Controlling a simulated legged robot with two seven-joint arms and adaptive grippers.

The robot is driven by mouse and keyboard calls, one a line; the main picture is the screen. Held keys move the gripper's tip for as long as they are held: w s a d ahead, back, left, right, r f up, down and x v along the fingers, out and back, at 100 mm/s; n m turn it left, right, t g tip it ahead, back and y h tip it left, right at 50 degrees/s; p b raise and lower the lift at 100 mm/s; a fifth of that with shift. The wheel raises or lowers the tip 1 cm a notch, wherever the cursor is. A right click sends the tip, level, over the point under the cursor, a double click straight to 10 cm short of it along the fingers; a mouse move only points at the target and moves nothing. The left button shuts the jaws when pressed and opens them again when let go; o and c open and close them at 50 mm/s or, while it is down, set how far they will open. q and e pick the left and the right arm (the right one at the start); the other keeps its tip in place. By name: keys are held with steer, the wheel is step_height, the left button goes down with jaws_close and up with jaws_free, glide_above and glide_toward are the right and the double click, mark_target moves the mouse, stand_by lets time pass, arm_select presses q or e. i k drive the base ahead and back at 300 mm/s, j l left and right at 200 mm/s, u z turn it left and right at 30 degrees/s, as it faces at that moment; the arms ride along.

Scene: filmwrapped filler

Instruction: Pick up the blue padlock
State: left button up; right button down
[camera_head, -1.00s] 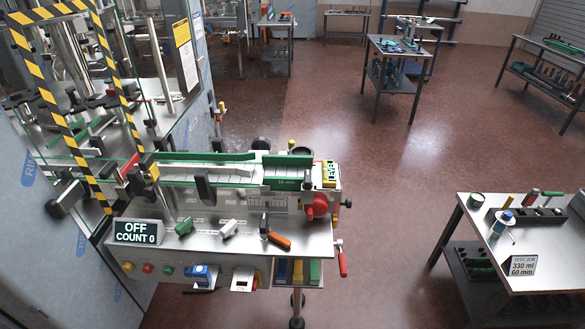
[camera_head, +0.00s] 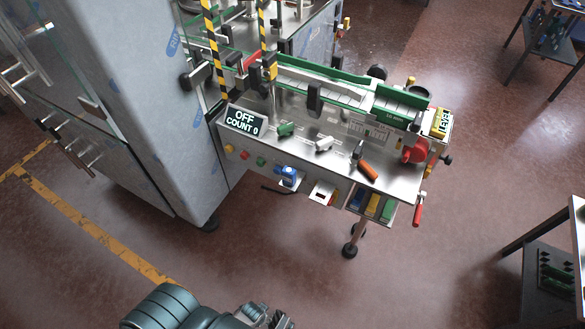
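The blue padlock (camera_head: 287,175) shows small at the front panel of the machine bench, right of the coloured buttons and just below the steel worktop. It appears to be on or against a light plate; how it is fastened is too small to tell. What seems to be my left arm enters at the bottom edge. The part I take for its gripper (camera_head: 262,317) is cut off by the frame, well below and apart from the padlock, and its fingers are not clear. My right gripper is not in view.
The worktop (camera_head: 225,140) carries an OFF / COUNT 0 display (camera_head: 243,122), a green, a white and an orange-handled piece. A red handle (camera_head: 418,209) hangs at its right end. A large grey cabinet (camera_head: 130,100) stands left. The floor in front is open.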

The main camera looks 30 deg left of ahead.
mark_target(288, 174)
steer(key=u, duration=1.25)
